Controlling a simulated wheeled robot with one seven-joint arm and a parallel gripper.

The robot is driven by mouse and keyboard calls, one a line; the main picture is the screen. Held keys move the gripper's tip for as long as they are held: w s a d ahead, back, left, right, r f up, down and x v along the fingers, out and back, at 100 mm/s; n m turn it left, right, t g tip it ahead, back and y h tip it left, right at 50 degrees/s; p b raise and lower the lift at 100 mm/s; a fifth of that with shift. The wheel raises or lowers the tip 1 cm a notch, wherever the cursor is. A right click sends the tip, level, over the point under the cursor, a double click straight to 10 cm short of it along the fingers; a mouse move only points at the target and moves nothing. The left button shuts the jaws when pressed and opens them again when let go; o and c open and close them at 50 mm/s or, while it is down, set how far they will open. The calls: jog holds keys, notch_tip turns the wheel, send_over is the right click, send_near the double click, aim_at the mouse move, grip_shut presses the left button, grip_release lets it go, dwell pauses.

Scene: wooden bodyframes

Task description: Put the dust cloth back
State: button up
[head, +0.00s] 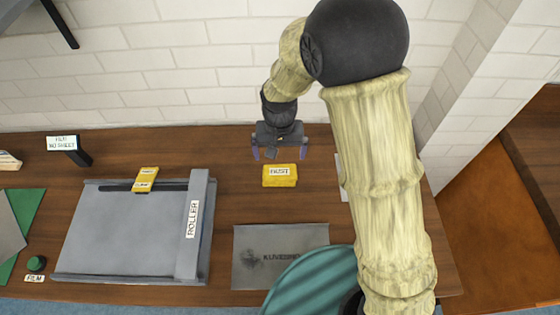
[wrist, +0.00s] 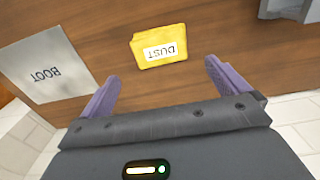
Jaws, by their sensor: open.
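The dust cloth (head: 280,180) is a yellow folded cloth with a white label reading DUST. It lies on the wooden bench near the back wall. In the wrist view the dust cloth (wrist: 158,50) lies beyond the fingertips, between their lines. My gripper (head: 279,153) is open and empty, behind the cloth on the wall side and apart from it. Its two purple fingers also show in the wrist view, where the gripper (wrist: 162,72) is spread wider than the cloth.
A grey board with a ROLLER bar (head: 192,222) lies left, another yellow labelled cloth (head: 145,179) on its back edge. A grey printed sheet (head: 280,257) lies in front. A BOOT plate (wrist: 45,72) lies beside the cloth. The white brick wall (head: 180,60) is close behind my gripper.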

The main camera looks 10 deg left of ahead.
jog(key=shift+r, duration=0.7)
jog(key=s+d+r+m+t, duration=0.1)
jog(key=s+d+r, duration=0.1)
jog(key=d, duration=0.6)
jog(key=s+d+r+m, duration=0.1)
jog(key=s+d+r, duration=0.1)
jog(key=d, duration=0.7)
jog(key=s+d+r+t, duration=0.1)
jog(key=s+d+r, duration=0.2)
jog(key=d, duration=0.5)
jog(key=shift+d+r+m+t, duration=0.25)
jog(key=shift+d+m+t, duration=0.05)
jog(key=shift+d+m, duration=0.1)
